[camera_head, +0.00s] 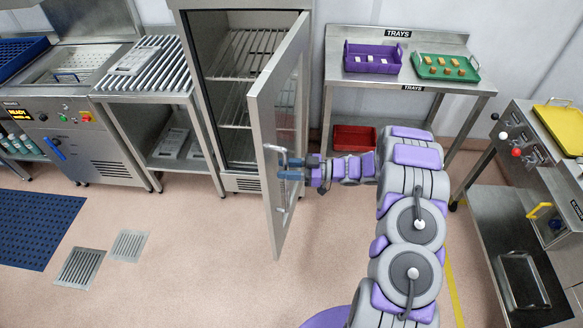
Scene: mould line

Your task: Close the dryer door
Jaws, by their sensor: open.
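The dryer (222,20) is a tall steel cabinet at the back, left of centre, with wire shelves inside. Its door (279,88) is hinged on the right side and stands wide open, swung out toward me, with a window in it.
A steel trays table (400,82) stands right of the dryer, with a purple tray (372,57) and a green tray (445,68) on top and a red tray (354,138) below. A slatted rack table (145,70) stands left of it. Floor in front is clear beside a blue mat (38,226).

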